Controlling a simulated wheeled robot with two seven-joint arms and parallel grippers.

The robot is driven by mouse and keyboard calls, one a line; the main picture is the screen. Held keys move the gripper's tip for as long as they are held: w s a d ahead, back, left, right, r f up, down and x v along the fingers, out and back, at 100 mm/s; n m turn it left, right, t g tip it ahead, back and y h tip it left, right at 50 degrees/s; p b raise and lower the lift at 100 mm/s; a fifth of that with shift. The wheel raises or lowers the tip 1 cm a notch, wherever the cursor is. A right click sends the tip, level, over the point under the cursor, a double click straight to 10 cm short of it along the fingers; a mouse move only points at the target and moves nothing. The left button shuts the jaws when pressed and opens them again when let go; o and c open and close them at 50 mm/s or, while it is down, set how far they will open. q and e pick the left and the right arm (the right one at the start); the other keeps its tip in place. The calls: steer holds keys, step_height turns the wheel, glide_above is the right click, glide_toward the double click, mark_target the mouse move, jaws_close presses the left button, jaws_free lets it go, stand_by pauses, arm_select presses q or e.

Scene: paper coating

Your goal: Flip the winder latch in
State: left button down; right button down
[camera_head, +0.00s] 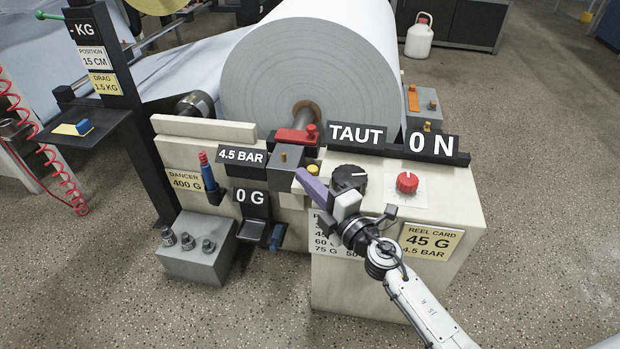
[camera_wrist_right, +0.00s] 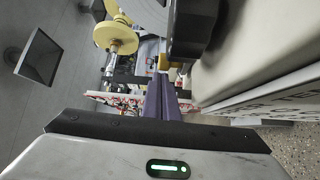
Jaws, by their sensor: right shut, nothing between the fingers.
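A red lever-like piece with a round knob (camera_head: 296,136), which looks like the winder latch, lies at the core end of the big paper roll (camera_head: 305,70). A dark grey block (camera_head: 287,158) sits just in front of it. My right gripper (camera_head: 300,174) is shut and empty, its purple fingers pointing left over the cabinet top, nearer the camera than the red piece and apart from it. In the right wrist view the shut fingers (camera_wrist_right: 161,92) point at a small yellow part (camera_wrist_right: 163,62). I cannot pick out the latch there. My left gripper is not in view.
A black knob (camera_head: 348,179) stands close beside my right gripper. A red knob (camera_head: 407,183) and the "TAUT" and "0 N" signs (camera_head: 357,136) are on the cabinet (camera_head: 455,205). A blue-handled tool (camera_head: 208,176) stands to the left.

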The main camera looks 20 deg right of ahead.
steer(key=a, duration=0.3)
steer(key=shift+s+p, duration=0.3)
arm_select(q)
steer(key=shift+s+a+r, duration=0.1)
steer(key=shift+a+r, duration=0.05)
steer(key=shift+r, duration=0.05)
arm_select(e)
steer(key=v, duration=0.9)
steer(key=shift+s, duration=0.15)
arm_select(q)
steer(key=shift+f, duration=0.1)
